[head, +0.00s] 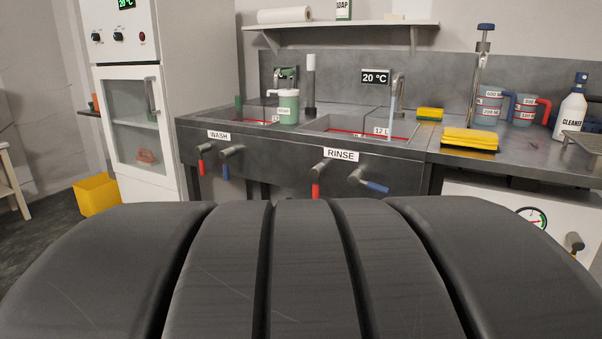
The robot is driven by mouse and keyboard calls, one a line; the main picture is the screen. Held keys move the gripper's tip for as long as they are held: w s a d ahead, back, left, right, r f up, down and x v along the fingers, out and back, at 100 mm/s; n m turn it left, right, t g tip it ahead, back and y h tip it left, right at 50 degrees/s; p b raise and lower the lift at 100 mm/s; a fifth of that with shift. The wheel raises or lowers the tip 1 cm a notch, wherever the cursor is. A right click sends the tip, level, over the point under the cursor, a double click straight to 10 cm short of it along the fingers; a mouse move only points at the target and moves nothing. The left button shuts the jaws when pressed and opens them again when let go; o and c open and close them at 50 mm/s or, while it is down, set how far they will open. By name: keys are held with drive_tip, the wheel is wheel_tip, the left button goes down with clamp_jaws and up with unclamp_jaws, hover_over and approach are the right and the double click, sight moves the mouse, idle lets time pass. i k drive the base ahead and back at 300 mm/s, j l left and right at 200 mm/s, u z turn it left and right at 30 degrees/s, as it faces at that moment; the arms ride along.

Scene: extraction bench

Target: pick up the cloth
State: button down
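A folded yellow cloth (470,137) lies on the metal bench top to the right of the rinse sink, near the bench's front edge. It looks stacked in layers, with a dark band under it.
A yellow and green sponge (430,114) lies behind the cloth. Measuring jugs (489,106) and a cleaner bottle (572,110) stand to the right. The rinse sink (345,126) is left, with lever taps below its front. A yellow bin (97,195) stands on the floor.

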sight(468, 137)
drive_tip(key=z, duration=1.5)
